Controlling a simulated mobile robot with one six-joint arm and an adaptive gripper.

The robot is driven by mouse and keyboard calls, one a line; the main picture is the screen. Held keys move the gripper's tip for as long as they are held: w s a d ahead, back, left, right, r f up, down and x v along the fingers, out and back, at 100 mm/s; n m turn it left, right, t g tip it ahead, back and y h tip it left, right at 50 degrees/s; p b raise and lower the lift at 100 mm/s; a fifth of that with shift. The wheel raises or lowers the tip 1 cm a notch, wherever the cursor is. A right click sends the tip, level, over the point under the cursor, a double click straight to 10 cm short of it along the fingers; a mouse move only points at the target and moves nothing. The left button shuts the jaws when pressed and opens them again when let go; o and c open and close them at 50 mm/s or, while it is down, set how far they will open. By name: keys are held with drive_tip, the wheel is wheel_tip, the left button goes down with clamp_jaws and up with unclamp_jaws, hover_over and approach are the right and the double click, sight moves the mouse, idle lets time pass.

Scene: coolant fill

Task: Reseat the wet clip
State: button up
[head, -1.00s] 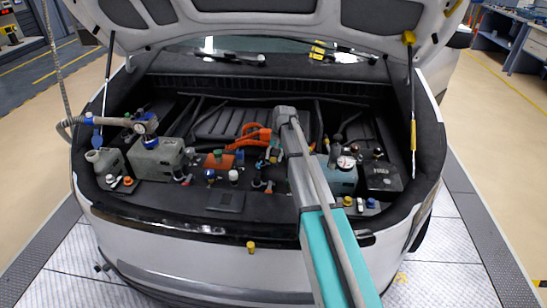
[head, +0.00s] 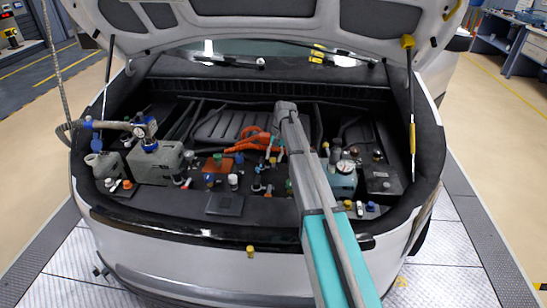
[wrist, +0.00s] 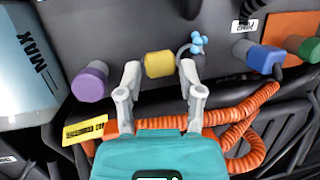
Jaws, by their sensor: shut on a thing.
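In the wrist view, my gripper (wrist: 159,70) has its two pale fingers on either side of a yellow cap (wrist: 159,64) and is shut on it, though slim gaps seem to show beside the cap. A small blue clip (wrist: 198,42) sits on a dark grey ring or hose end just beyond the right fingertip, outside the jaws. Whether the clip is wet or fully seated cannot be told.
A purple cap (wrist: 90,83) and a pale blue tank marked MAX (wrist: 28,70) stand left of the jaws. Blue (wrist: 263,59) and green (wrist: 306,49) caps lie right. An orange corrugated hose (wrist: 240,115) runs close below the fingers. The raised lid (head: 250,25) hangs over the bay.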

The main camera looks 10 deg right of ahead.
drive_tip(key=shift+w, duration=0.2)
idle(0.7)
drive_tip(key=o, duration=1.1)
drive_tip(key=shift+o, duration=0.2)
drive_tip(key=shift+s, duration=0.1)
drive_tip(key=shift+s, duration=0.2)
